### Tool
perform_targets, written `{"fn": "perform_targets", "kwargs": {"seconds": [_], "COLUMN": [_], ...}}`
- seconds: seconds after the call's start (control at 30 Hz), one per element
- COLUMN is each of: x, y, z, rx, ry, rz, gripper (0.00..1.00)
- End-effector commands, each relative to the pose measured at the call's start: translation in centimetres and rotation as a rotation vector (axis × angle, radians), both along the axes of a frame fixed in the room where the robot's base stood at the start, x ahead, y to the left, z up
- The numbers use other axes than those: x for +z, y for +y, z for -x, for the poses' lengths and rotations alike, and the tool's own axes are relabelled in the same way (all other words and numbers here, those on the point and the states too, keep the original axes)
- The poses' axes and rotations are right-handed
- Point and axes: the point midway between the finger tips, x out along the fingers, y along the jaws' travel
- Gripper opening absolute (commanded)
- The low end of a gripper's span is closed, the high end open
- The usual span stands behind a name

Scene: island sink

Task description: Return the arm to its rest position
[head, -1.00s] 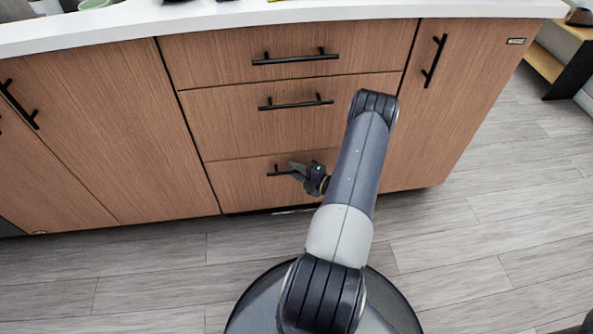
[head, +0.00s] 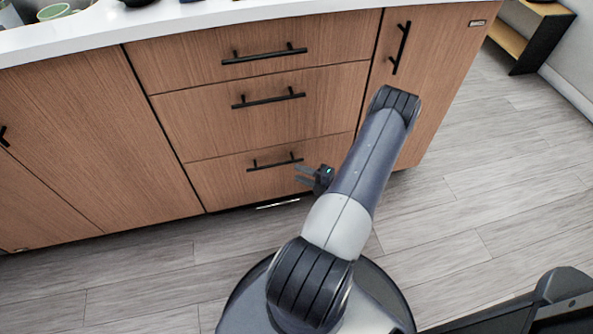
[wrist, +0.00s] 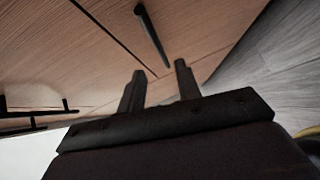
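My gripper (head: 303,174) is in front of the bottom drawer (head: 225,180) of the island, just below and right of that drawer's black handle (head: 275,163). In the wrist view my gripper (wrist: 160,85) shows two dark fingers apart with nothing between them. A black bar handle (wrist: 152,38) lies beyond the fingertips there, with a visible space between. My arm reaches forward from my base and bends at the elbow, which hides part of the right side of the drawers.
The wooden island has a middle drawer (head: 260,115), a top drawer (head: 255,48) and a right door (head: 440,60), all shut. A white countertop (head: 170,20) with a green-rimmed bowl (head: 54,12) is above. Grey plank floor (head: 500,180) is clear at right. A shelf (head: 530,35) stands at far right.

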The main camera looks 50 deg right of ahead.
Motion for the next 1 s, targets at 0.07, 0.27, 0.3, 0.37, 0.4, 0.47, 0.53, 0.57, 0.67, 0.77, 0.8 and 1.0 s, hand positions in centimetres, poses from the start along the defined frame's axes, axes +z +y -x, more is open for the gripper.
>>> {"fn": "perform_targets", "kwargs": {"seconds": [0.07,0.27,0.3,0.37,0.4,0.47,0.53,0.57,0.67,0.77,0.8,1.0], "x": [0.0,0.0,0.0,-0.1,-0.1,-0.2,-0.3,-0.4,-0.6,-0.9,-0.9,-1.3], "y": [0.0,0.0,0.0,0.1,0.1,0.2,0.5,0.6,1.0,1.4,1.6,2.3], "z": [0.1,0.1,0.0,-0.2,-0.4,-0.8,-1.6,-2.0,-3.6,-5.3,-5.9,-9.1], "rx": [0.000,0.000,0.000,0.001,0.002,0.001,0.004,0.003,0.005,0.005,0.005,0.004], "ry": [0.000,0.000,0.000,0.000,0.000,0.000,-0.001,-0.001,-0.001,-0.001,-0.002,-0.003], "rz": [0.000,0.000,0.000,0.000,0.000,0.000,0.000,0.000,0.001,0.002,0.001,0.003], "gripper": [0.33,0.33,0.33,0.33,0.33,0.33,0.33,0.33,0.33,0.33,0.33,0.33]}}
